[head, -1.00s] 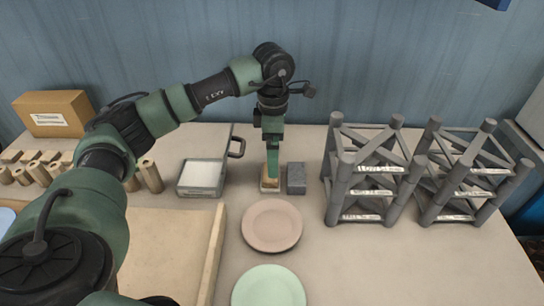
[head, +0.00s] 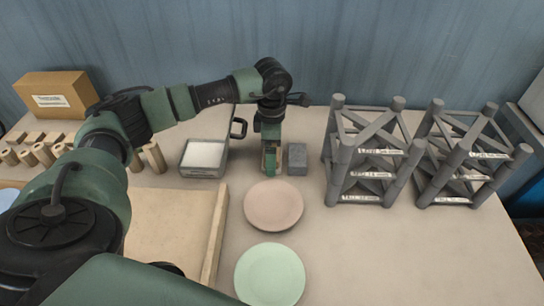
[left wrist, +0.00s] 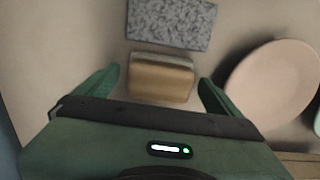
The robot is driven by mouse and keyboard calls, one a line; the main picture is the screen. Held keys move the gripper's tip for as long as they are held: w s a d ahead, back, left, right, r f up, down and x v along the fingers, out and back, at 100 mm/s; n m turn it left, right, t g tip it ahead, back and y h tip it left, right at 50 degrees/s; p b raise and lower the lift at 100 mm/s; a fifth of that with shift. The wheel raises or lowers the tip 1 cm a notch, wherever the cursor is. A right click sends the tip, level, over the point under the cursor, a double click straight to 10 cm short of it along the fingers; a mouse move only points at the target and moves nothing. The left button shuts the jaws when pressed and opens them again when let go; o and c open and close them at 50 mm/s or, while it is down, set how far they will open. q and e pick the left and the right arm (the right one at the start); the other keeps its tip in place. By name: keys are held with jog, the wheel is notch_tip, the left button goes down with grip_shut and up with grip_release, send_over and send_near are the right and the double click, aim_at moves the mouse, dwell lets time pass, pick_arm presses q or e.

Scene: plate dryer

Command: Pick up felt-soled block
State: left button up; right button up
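The felt-soled block (left wrist: 160,78) is a tan wooden block with a paler edge, on the table in the left wrist view. My left gripper (left wrist: 160,84) is open, with one finger on each side of the block. A narrow gap shows between each finger and the block. In the head view my left gripper (head: 270,163) points straight down over the block and hides most of it. My right gripper is not in view.
A grey speckled block (head: 297,158) stands just right of the gripper. A pink plate (head: 273,205) and a green plate (head: 269,275) lie nearer. A metal tray (head: 203,158) is at left, beside wooden pegs (head: 154,158). Grey racks (head: 366,160) stand at right.

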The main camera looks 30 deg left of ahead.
pick_arm(q)
jog(key=c, duration=1.4)
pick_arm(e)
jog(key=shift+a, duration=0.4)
pick_arm(q)
jog(key=shift+r, duration=0.1)
jog(key=shift+c, duration=0.2)
notch_tip(320, 180, up, 20)
jog(key=b, duration=0.1)
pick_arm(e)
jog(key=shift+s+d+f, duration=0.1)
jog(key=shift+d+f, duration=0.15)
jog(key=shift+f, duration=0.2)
